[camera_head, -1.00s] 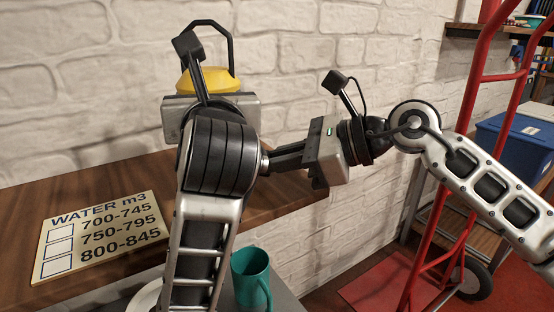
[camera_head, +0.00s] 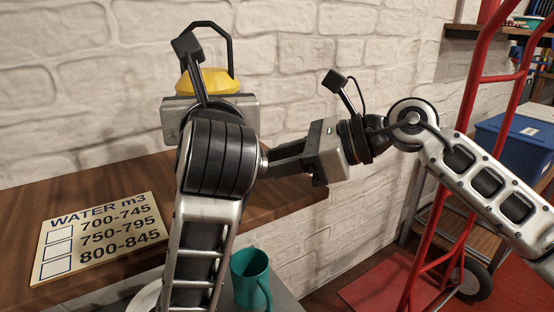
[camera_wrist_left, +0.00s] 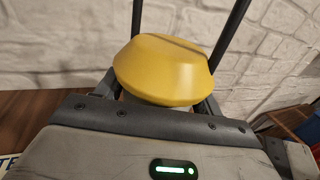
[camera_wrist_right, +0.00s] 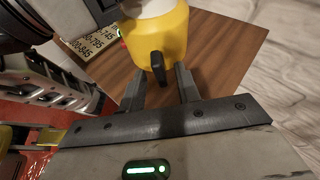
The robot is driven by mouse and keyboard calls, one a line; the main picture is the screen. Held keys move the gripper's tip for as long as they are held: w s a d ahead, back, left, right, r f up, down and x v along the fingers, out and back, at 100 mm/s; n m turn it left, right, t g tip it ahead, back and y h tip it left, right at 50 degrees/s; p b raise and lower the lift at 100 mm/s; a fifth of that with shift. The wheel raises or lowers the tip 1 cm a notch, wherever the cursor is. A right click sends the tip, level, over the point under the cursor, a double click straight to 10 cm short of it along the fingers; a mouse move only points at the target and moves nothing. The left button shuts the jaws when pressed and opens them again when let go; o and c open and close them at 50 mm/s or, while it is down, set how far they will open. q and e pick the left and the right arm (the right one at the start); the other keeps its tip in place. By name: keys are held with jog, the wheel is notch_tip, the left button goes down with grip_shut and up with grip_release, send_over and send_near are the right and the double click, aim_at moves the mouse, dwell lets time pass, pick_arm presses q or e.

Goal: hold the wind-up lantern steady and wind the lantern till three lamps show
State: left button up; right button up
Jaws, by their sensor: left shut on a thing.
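The wind-up lantern has a yellow cap (camera_wrist_left: 163,70) and a black carrying handle (camera_head: 231,45). It stands upright on the wooden shelf; my left wrist hides most of it in the head view. My left gripper (camera_wrist_left: 158,98) is shut on the lantern, one finger on each side below the cap. In the right wrist view the lantern's yellow base (camera_wrist_right: 160,40) shows, with a black crank knob (camera_wrist_right: 157,67) in front. My right gripper (camera_wrist_right: 160,76) is open, its fingers apart on either side of the knob. Small red and green spots show at the base's left edge; I cannot tell how many lamps are lit.
A sign reading WATER m3 (camera_head: 95,237) lies on the wooden shelf (camera_head: 140,182) at left. A green mug (camera_head: 250,275) stands lower down in front. A white brick wall (camera_head: 100,80) is close behind. A red hand truck (camera_head: 470,110) and blue bin (camera_head: 515,140) are at right.

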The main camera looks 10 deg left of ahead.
jog(key=v, duration=1.2)
dwell(0.8)
pick_arm(q)
jog(key=o, duration=1.7)
